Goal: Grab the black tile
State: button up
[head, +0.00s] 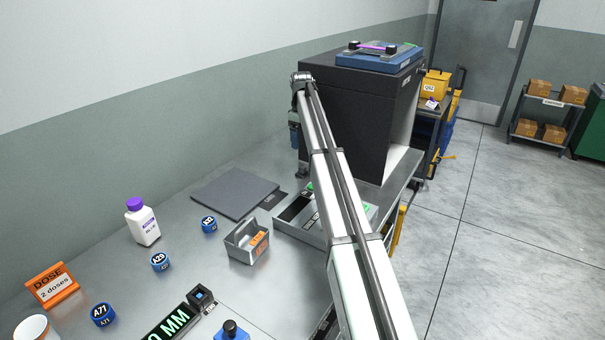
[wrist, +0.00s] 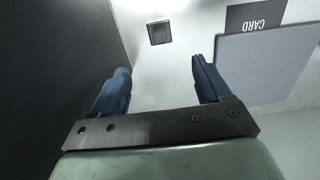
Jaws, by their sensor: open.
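A small black square tile (wrist: 160,32) with a lighter rim lies on the pale metal surface in the wrist view. It is ahead of my fingertips, roughly centred between them and apart from both. My gripper (wrist: 159,66) is open, with two blue fingers and nothing between them. In the head view my gripper (head: 295,139) hangs above the bench beside the black cabinet, pointing down. A small dark patch below it there may be the tile, but I cannot tell.
The tall black cabinet (head: 345,130) stands close on one side; its wall (wrist: 55,90) fills the wrist view's left. A grey pad (head: 235,192) with a dark CARD label (wrist: 256,16) lies on the other side. A shallow tray (head: 284,228) and small metal bin (head: 246,246) stand nearer.

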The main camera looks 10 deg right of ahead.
aim_at(302, 167)
jog(key=f, duration=1.3)
jog(key=shift+s+d, duration=0.15)
jog(key=shift+s, duration=0.05)
jog(key=c, duration=1.2)
jog(key=shift+o, duration=0.2)
jog(key=shift+r, duration=0.1)
